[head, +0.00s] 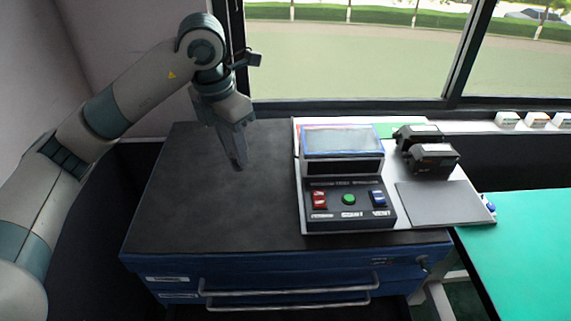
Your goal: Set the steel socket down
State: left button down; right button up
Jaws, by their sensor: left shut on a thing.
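My left gripper (238,163) points down over the dark top of the blue tool cabinet (190,205), left of the control box. It is shut on the steel socket, which is too small and dark to make out between the fingertips. I cannot tell whether the socket touches the cabinet top or hangs just above it. My right gripper is not in view.
A control box (343,205) with red, green and blue controls stands on a white board. Two dark devices (435,158) and a grey plate (440,203) are to its right. The cabinet top around my left gripper is clear. A green surface (525,240) lies at right.

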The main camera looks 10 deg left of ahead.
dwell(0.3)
pick_arm(q)
jog(key=p, duration=0.5)
send_near(198, 204)
jog(key=shift+w+d, duration=0.3)
jog(key=shift+f, duration=0.1)
notch_tip(198, 204, down, 3)
jog(key=shift+r+p, duration=0.1)
jog(key=shift+p, duration=0.85)
jog(key=shift+f, duration=0.6)
